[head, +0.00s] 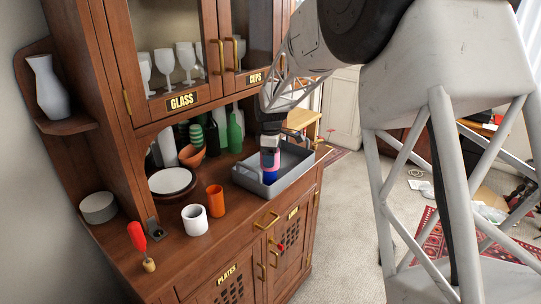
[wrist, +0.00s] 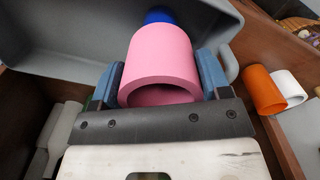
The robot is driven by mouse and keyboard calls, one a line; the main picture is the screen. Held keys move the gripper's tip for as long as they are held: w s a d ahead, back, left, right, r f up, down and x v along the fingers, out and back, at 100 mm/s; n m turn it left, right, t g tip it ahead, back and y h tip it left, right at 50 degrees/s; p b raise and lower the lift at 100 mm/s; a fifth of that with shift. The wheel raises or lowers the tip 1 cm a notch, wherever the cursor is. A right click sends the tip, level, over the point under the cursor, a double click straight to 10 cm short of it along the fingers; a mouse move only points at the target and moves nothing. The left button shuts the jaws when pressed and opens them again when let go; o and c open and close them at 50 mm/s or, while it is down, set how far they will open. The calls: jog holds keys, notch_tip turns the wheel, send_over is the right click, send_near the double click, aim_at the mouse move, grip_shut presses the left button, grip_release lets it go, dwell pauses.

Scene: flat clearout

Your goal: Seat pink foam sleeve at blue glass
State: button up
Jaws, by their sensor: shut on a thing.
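The pink foam sleeve (wrist: 163,62) is between the two blue finger pads of my gripper (wrist: 160,85) in the wrist view, and the gripper is shut on it. In the head view the sleeve (head: 268,159) shows as a pink band below my gripper (head: 270,142), over the grey tray. The blue glass (head: 270,176) shows directly under the sleeve, inside the tray. In the wrist view a bit of the blue glass (wrist: 158,16) shows past the sleeve's far end. The two look in line, but I cannot tell how far the sleeve goes over the glass.
The grey tray (head: 250,184) sits on the cabinet counter, its walls around the glass. An orange cup (head: 216,200) and a white cup (head: 195,219) stand left of it. Green bottles (head: 234,133) and a terracotta bowl (head: 192,154) are behind. The glass-fronted upper cabinet overhangs the back.

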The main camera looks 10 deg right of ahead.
aim_at(271, 170)
jog(key=shift+f, duration=2.95)
dwell(0.5)
jog(key=o, duration=1)
jog(key=shift+r, duration=0.1)
notch_tip(271, 170, up, 8)
jog(key=shift+f, duration=0.15)
dwell(0.5)
